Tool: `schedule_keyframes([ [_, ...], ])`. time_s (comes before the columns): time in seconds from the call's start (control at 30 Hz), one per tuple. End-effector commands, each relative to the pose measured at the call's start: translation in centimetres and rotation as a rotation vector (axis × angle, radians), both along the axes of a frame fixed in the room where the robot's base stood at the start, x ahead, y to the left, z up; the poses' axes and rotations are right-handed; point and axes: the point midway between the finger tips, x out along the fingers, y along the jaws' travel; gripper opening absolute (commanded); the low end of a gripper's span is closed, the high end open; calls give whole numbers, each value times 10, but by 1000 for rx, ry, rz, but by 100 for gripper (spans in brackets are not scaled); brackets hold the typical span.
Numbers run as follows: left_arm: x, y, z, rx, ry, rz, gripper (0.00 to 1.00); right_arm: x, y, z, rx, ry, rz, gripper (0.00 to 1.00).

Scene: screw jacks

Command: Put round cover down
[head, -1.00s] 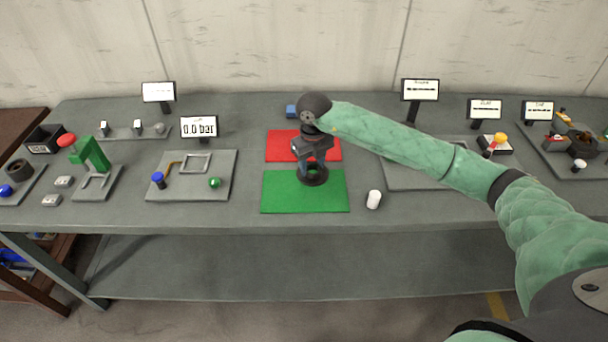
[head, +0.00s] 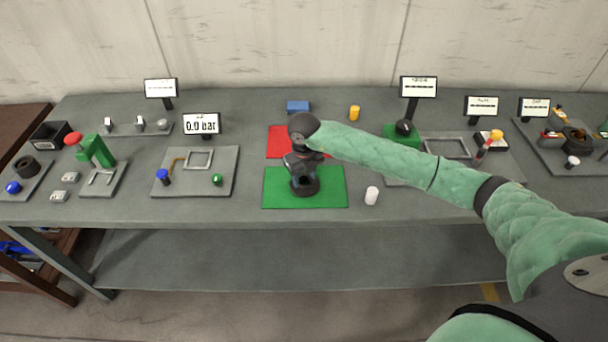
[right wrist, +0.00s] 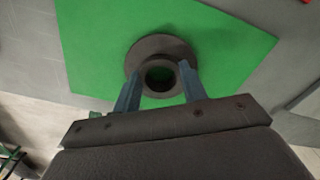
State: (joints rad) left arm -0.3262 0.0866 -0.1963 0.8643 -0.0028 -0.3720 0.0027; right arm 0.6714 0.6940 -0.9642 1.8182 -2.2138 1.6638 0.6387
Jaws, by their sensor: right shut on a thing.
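The round cover (head: 304,188) is a dark, flanged ring with a hole in its middle. It is over the green mat (head: 330,197), near the mat's centre. My right gripper (head: 303,175) points down and is shut on the cover. In the right wrist view, the two blue-grey fingers (right wrist: 159,84) stand on either side of the cover's raised collar, and the wide flange (right wrist: 155,45) faces the green mat (right wrist: 90,50). I cannot tell whether the flange touches the mat. My left gripper is not in view.
A red mat (head: 282,140) lies behind the green one, partly hidden by my arm. A white cylinder (head: 371,195) stands just right of the green mat. A blue block (head: 297,107) and a yellow cylinder (head: 354,113) stand behind. A valve board (head: 222,186) lies left.

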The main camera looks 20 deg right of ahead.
Motion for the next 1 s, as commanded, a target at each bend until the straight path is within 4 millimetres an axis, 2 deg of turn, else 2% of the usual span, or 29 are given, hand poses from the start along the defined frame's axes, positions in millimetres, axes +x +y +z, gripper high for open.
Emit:
schedule_keyframes([
  [0.33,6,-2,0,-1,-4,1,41,0,0,-2,0,-1,0,10],
  [0.37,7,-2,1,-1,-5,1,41,0,0,-2,0,0,0,44],
  [0.47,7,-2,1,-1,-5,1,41,0,0,-2,0,0,0,64],
  [0.9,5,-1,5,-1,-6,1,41,0,0,2,0,0,0,64],
  [1.0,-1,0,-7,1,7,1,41,1,0,6,0,-2,0,64],
])
